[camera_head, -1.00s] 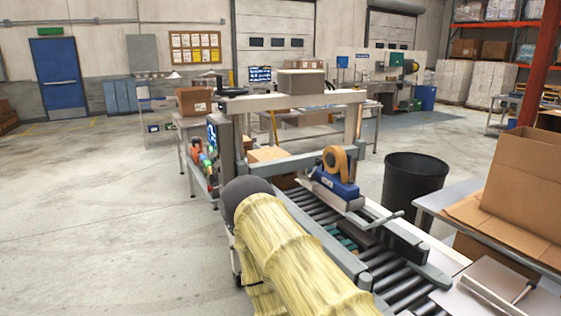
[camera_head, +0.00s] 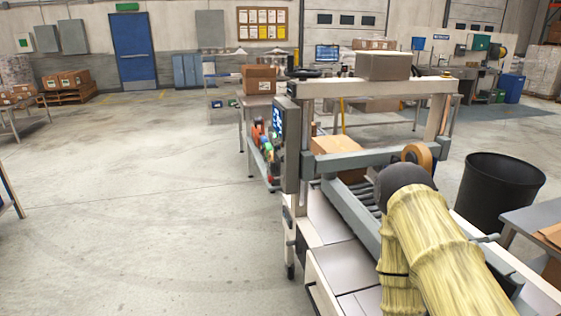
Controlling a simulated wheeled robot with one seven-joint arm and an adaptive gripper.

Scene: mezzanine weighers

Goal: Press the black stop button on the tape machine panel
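The tape machine (camera_head: 375,156) stands right of centre, a grey and white frame over a roller conveyor. Its control panel (camera_head: 290,148) is a grey box on the machine's near left post, seen nearly edge-on, with a lit blue screen (camera_head: 278,122) on its left-facing side. Small orange, green, blue and red shapes show beside the panel; I cannot tell which belong to it. I cannot make out the black stop button. My arm, in a yellow sleeve with a dark rounded joint, covers part of the conveyor at lower right. My gripper is not in view.
The floor left of the machine is wide and clear. A black bin (camera_head: 500,192) stands right of the machine. A carton (camera_head: 338,146) sits within the machine frame. A bench with a cardboard box (camera_head: 259,79) stands behind the panel. A table edge shows at far left.

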